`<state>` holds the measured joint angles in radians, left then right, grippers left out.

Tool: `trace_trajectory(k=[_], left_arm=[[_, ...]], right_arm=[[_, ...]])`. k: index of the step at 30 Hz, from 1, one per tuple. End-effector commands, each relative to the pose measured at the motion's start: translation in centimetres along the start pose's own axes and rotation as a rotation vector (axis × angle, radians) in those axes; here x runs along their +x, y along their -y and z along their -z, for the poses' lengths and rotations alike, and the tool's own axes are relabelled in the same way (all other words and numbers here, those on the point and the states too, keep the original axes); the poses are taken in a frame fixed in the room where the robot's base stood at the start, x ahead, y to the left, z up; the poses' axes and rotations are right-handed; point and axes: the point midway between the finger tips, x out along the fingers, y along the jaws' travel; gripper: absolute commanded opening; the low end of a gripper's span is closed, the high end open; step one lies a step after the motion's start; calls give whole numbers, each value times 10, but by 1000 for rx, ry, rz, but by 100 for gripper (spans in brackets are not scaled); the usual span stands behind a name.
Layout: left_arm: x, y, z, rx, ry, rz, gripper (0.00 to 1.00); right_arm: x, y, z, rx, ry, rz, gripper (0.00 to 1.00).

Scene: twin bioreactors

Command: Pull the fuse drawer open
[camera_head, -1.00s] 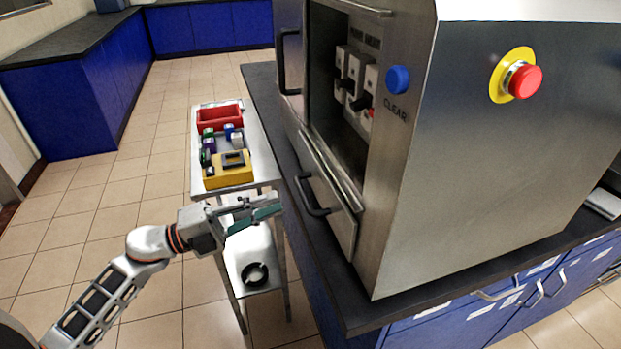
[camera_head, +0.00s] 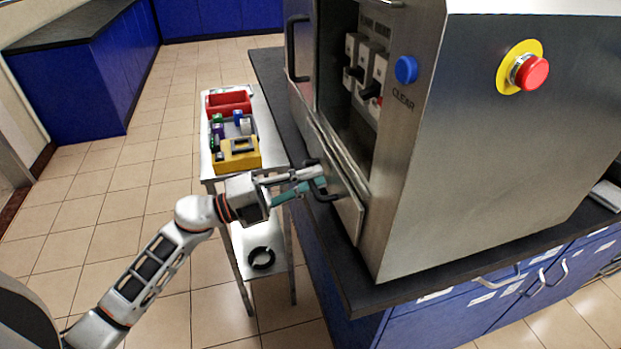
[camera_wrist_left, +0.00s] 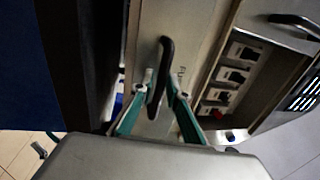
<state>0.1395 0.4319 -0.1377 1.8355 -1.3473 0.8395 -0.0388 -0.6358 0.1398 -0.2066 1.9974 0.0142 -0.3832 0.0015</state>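The fuse drawer (camera_head: 345,205) is the steel panel low on the front of the steel cabinet, with a dark bar handle (camera_head: 321,190). My left gripper (camera_head: 322,176) is at this handle, its teal-padded fingers reaching around it. In the left wrist view the handle (camera_wrist_left: 165,60) stands between the two fingertips, which look still apart; firm contact does not show. The drawer front (camera_wrist_left: 185,30) lies behind the handle. How far the drawer stands out is hard to tell. My right gripper is not in view.
Breaker switches (camera_head: 365,75) sit in the opening above the drawer. A blue CLEAR button (camera_head: 406,69) and a red emergency stop (camera_head: 531,72) are on the cabinet. A cart (camera_head: 207,165) with a red bin (camera_head: 228,103) and a yellow box (camera_head: 238,156) stands close beside my left gripper.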

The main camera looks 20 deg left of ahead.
Motion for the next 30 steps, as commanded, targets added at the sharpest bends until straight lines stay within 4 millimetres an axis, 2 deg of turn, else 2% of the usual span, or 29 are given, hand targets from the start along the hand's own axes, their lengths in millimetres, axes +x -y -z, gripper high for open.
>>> trace_trajectory(k=[2,9,14,17,30], left_arm=[[0,0,0,0,0,0,0],[-2,0,0,0,0,0,0],[-14,2,0,-1,1,-3,0],[-30,4,0,0,1,-5,0],[-121,19,1,-3,0,-5,0]], right_arm=[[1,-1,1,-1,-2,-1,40],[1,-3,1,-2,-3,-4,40],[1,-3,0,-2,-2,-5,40],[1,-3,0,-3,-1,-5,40],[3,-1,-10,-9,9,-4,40]])
